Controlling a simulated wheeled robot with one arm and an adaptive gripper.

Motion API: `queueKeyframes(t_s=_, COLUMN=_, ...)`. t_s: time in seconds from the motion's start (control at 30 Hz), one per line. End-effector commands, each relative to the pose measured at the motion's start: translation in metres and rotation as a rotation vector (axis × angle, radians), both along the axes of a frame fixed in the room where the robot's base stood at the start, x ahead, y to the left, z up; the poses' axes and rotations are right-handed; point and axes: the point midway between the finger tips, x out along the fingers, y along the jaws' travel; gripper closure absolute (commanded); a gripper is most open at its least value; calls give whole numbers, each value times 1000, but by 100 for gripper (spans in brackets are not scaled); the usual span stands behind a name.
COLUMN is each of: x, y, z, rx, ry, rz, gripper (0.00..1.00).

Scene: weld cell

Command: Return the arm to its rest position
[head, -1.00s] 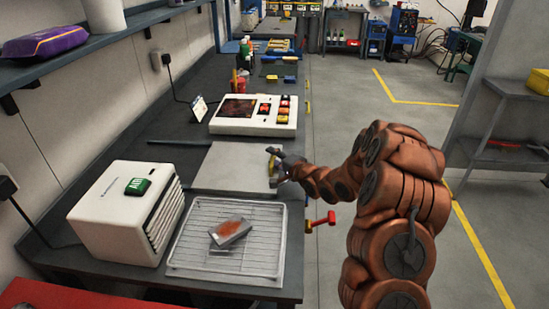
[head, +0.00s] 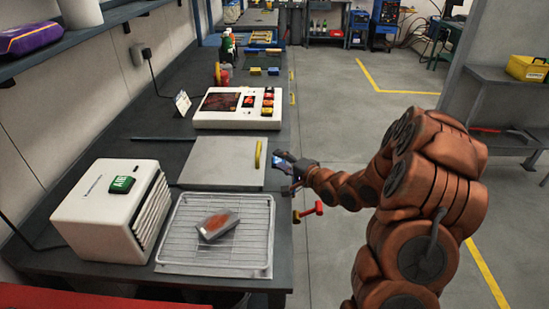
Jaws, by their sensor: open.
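My arm is copper-coloured and fills the right half of the head view, bent in toward the workbench (head: 160,196). My gripper (head: 285,172) is open and appears empty at the bench's right edge. It is just right of a flat grey plate (head: 215,165), apart from the yellow strip (head: 258,154) on that plate. The exact spread of the fingers is small and hard to see.
A wire rack (head: 250,228) holds a grey block with an orange top (head: 217,224). A white unit with a green display (head: 105,210) stands left of it. A control box (head: 228,121) is behind. A red-handled item (head: 309,211) juts from the bench edge. Floor on the right is open.

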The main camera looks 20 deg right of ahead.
Motion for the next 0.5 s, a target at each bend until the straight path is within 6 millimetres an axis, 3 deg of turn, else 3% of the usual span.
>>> queueKeyframes(t_s=0.5, x=-9, y=-3, z=2, rx=-1, ry=0, rz=1, gripper=59)
